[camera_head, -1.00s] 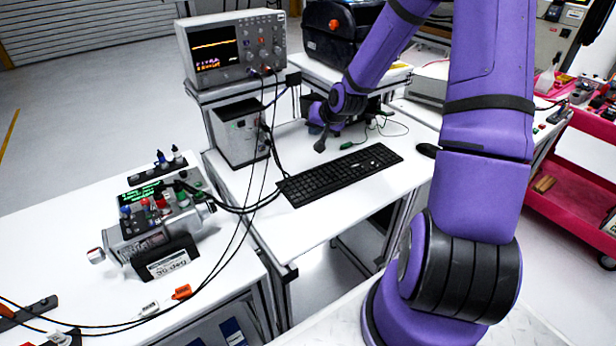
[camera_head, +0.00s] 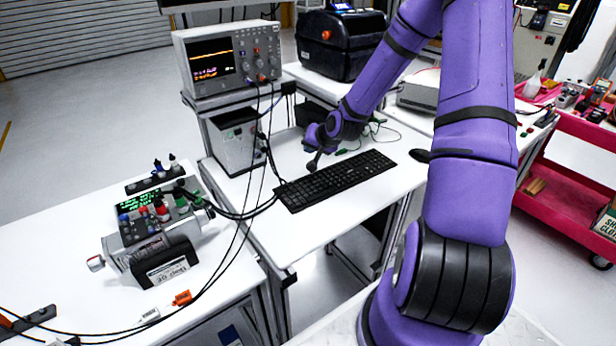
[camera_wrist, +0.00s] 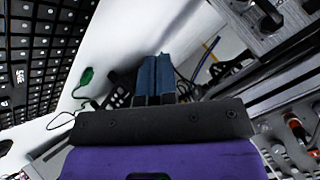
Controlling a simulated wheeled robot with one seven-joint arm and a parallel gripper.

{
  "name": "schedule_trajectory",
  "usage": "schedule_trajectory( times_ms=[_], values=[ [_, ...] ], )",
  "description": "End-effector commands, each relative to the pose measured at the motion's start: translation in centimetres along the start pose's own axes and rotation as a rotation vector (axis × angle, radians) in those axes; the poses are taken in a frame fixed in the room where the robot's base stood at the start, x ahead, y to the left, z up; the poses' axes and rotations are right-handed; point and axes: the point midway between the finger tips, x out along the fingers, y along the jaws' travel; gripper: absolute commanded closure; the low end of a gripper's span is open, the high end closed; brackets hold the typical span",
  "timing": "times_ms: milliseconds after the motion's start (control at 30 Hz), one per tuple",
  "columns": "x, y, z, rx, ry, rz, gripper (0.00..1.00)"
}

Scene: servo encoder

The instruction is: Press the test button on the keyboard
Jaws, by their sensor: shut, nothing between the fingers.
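The black keyboard (camera_head: 335,180) lies on the white table in the head view. It also shows at the left of the wrist view (camera_wrist: 38,50). I cannot make out which key is the test button. My gripper (camera_head: 311,167) is shut and empty, pointing down at the back edge of the keyboard, left of its middle. I cannot tell whether its tip touches a key. In the wrist view the two blue fingers (camera_wrist: 155,75) are together, with the keyboard to their left.
An oscilloscope (camera_head: 228,58) stands on a shelf above a grey box (camera_head: 236,140), left of my arm. A mouse (camera_head: 420,155) lies right of the keyboard. Black cables run past the keyboard's left end. A servo test rig (camera_head: 150,240) stands on the front left table.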

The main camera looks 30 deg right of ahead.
Motion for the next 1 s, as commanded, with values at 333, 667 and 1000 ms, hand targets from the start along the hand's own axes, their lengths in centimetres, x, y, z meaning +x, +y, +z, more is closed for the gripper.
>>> schedule_trajectory(
  times_ms=[333,667,1000],
  values=[
    [3.1,2.3,2.4,0.000,-0.003,0.001,1.00],
    [4.9,3.6,3.6,0.000,-0.001,0.001,1.00],
    [5.0,3.7,3.7,-0.001,0.000,0.001,1.00]
  ],
)
